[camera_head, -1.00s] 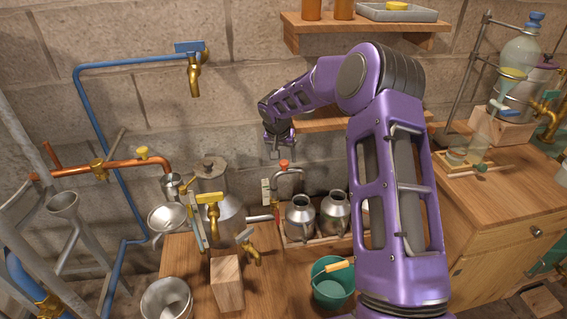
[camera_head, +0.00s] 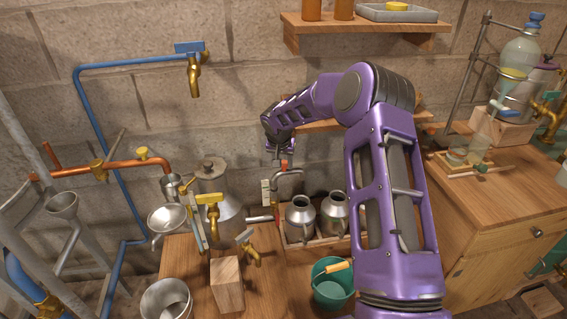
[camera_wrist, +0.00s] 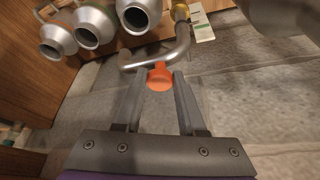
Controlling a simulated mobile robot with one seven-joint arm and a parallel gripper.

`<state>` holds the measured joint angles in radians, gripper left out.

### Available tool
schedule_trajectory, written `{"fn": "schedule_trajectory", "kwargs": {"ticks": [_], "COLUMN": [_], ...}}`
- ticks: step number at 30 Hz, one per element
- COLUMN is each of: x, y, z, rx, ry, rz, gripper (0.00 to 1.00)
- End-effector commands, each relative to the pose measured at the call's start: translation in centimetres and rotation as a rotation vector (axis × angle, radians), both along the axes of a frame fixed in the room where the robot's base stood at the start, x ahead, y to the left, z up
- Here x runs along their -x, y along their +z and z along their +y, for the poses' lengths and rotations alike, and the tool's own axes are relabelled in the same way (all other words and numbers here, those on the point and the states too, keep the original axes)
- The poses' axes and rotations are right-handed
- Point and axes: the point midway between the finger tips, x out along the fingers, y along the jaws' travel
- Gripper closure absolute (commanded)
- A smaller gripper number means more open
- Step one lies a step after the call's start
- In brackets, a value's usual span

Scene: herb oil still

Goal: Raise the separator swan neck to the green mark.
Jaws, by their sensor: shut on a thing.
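The separator swan neck (camera_head: 290,174) is a curved grey metal tube behind the small cans. It also shows in the wrist view (camera_wrist: 141,62), with an orange-red knob (camera_wrist: 160,76) at its bend. My gripper (camera_wrist: 160,80) is shut on this knob, one finger on each side of it. In the head view my gripper (camera_head: 280,158) reaches down to the knob from above. A pale scale card (camera_head: 265,192) stands beside the tube and shows in the wrist view too (camera_wrist: 203,30). A small green mark shows on the card, but its exact level against the neck is unclear.
Metal cans (camera_head: 300,218) stand in a wooden tray just in front of the swan neck. A large metal vessel (camera_head: 228,214) is to the left, and a stone wall lies behind. A wooden shelf (camera_head: 330,124) is above right. A teal bucket (camera_head: 333,289) stands in front.

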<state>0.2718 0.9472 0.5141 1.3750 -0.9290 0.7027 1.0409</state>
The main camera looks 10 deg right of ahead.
Motion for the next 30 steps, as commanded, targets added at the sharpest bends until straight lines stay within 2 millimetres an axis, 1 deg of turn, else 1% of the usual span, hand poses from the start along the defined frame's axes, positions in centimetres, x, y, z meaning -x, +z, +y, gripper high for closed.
{"fn": "schedule_trajectory", "kwargs": {"ticks": [1,2,3,11,24,29,30], "x": [0.0,0.0,0.0,0.0,0.0,0.0,0.0], "y": [0.0,0.0,0.0,0.1,1.4,1.4,1.3], "z": [0.0,0.0,0.0,0.0,-0.1,-0.1,-0.1], "rx": [0.001,0.001,0.001,0.001,0.001,0.001,0.001], "ry": [0.0,0.0,0.0,0.0,-0.001,-0.001,-0.001], "rz": [0.0,0.0,0.0,0.0,-0.001,-0.001,-0.001], "gripper": [0.93,0.98,1.0,1.0,1.0,1.0,0.55]}}
